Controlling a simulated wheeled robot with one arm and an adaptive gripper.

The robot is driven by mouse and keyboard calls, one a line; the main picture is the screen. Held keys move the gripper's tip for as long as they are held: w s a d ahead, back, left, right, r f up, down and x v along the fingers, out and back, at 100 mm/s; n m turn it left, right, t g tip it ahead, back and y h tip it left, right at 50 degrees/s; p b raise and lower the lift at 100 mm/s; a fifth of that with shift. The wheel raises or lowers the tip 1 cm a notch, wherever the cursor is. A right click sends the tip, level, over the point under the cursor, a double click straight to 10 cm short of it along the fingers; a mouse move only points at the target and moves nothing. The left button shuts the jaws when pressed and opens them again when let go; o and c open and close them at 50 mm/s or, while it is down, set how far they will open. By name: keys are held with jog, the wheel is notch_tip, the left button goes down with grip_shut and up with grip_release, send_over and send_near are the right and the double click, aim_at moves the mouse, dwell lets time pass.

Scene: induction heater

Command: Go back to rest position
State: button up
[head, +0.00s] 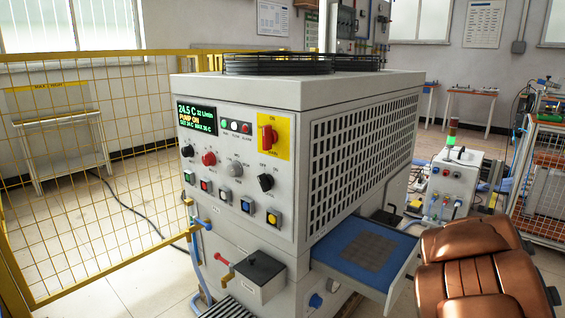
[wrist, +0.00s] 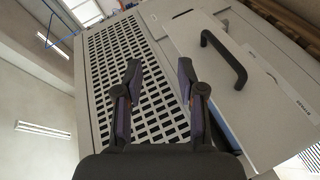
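My gripper (wrist: 160,78) is open and empty in the wrist view, its two dark fingers apart. It faces the slotted side panel (wrist: 135,65) of the grey machine, with nothing between the fingertips. To its right is a light grey drawer front with a black handle (wrist: 226,58), apart from the fingers. In the head view the machine (head: 240,200) stands in the middle. Its drawer (head: 365,245) is pulled out on the right side, with a blue lining and a dark grid patch. I cannot make out my gripper in the head view.
A yellow mesh fence (head: 90,170) stands left of the machine. A small grey control box (head: 445,185) with a green light stands behind the drawer. A orange-framed rack (head: 540,170) is at the far right.

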jog(key=s+a+r+m+g+p, duration=0.65)
jog(key=s+a+r+p, duration=0.2)
jog(key=r+p, duration=0.3)
jog(key=s+a+r+m+g+y+p, duration=0.1)
jog(key=s+a+r+g+y+p, duration=0.1)
jog(key=s+a+r+p, duration=0.3)
jog(key=s+a+r+m+g+y+p, duration=0.1)
jog(key=s+a+r+p, duration=0.4)
jog(key=s+a, duration=0.7)
jog(key=s+a+r+m+g+y+p, duration=0.1)
jog(key=s+a+r+g+y+p, duration=0.2)
jog(key=s+a, duration=0.6)
notch_tip(320, 180, up, 3)
jog(key=s+g+p, duration=0.1)
jog(key=g+p, duration=0.1)
jog(key=shift+s+g, duration=0.35)
jog(key=shift+s, duration=0.05)
jog(key=shift+a+f, duration=0.1)
